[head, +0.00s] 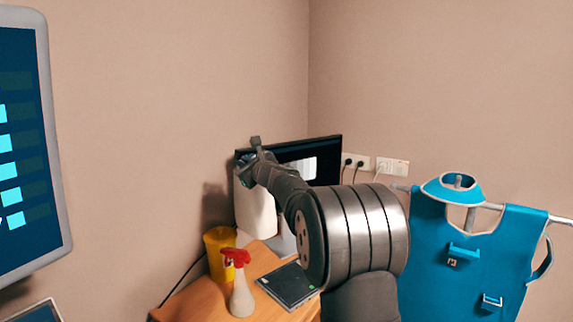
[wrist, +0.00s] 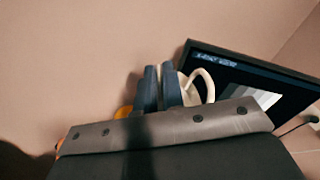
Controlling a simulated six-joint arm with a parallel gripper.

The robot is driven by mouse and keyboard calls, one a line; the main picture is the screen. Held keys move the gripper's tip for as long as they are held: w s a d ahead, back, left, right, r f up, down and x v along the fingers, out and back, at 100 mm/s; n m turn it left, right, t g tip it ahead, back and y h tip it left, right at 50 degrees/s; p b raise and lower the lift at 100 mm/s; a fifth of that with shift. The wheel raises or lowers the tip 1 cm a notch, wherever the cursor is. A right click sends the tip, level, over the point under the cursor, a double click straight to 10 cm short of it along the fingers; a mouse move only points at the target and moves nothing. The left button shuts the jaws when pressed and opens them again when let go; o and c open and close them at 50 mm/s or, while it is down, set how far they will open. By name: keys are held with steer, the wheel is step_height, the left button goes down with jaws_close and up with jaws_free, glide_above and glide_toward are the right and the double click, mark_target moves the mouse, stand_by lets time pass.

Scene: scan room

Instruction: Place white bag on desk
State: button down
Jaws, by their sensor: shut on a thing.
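The white bag (head: 255,213) is below my gripper (head: 248,163) in the head view, upright above the back part of the wooden desk (head: 262,265). I cannot tell whether its bottom touches the desk. In the wrist view the bag (wrist: 188,92) shows only as a small white part with a looped handle, beside the dark fingers of my gripper (wrist: 158,88). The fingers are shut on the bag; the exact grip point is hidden. My arm covers the right side of the desk.
A yellow container (head: 220,252) stands just left of the bag. A spray bottle (head: 240,285) with a red head and a dark flat device (head: 288,284) are nearer the front. A monitor (head: 325,150) stands behind. A blue apron (head: 470,255) hangs at the right.

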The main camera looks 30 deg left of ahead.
steer(key=s+a+f+n+g+y, duration=0.1)
steer(key=s+a+n+g, duration=0.25)
steer(key=s+a, duration=1.25)
step_height(320, 180, down, 25)
steer(key=shift+a+m+g, duration=0.15)
steer(key=shift+m+g, duration=0.3)
stand_by(0.4)
steer(key=shift+f, duration=0.5)
stand_by(0.4)
steer(key=c, duration=1.5)
jaws_free()
steer(key=shift+f, duration=0.1)
steer(key=d, duration=0.5)
steer(key=s+d, duration=0.1)
steer(key=d, duration=1.1)
steer(key=shift+s+d+r, duration=0.15)
steer(key=shift+s+r, duration=0.1)
